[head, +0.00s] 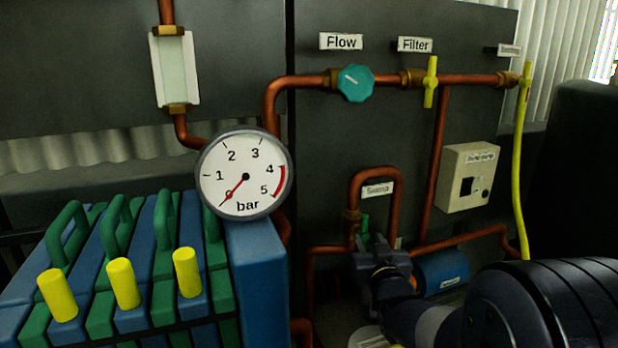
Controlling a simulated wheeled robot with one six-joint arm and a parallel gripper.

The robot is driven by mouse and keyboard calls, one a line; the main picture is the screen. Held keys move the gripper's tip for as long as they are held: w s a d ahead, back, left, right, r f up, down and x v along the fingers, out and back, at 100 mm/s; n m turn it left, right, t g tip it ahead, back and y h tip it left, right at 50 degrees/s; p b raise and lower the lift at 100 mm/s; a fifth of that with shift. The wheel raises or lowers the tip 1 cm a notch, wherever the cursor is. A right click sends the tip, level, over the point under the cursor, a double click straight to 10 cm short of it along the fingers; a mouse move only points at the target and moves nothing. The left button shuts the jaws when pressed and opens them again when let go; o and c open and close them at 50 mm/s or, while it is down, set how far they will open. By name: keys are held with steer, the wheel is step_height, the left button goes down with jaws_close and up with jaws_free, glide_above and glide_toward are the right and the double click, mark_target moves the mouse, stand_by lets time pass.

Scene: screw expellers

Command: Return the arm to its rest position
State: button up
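My arm enters the head view from the lower right as large dark rounded links. Its end, my gripper (380,252), is a dark shape at the lower middle, in front of the pipes below the Sump label (377,189). The fingers are dark and small, so I cannot tell whether they are open or shut, or whether they touch anything. A small green part (364,227) shows just behind the gripper, partly hidden by it.
A pressure gauge (243,174) reads about zero. A teal Flow knob (355,83), a yellow Filter lever (430,82) and a switch box (468,177) are on the panel. Copper pipes surround the gripper. A blue cylinder (441,271) lies right of it. Yellow-capped blue-green blocks (123,283) stand left.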

mark_target(364, 231)
steer(key=w, duration=0.6)
steer(key=shift+a, duration=0.15)
steer(key=shift+w+r+p, duration=0.15)
steer(key=shift+r+p, duration=0.1)
steer(key=shift+p, duration=0.15)
steer(key=shift+m+p, duration=0.3)
steer(key=shift+p, duration=0.1)
steer(key=shift+f, duration=0.2)
steer(key=shift+f+b, duration=0.15)
steer(key=shift+b, duration=0.6)
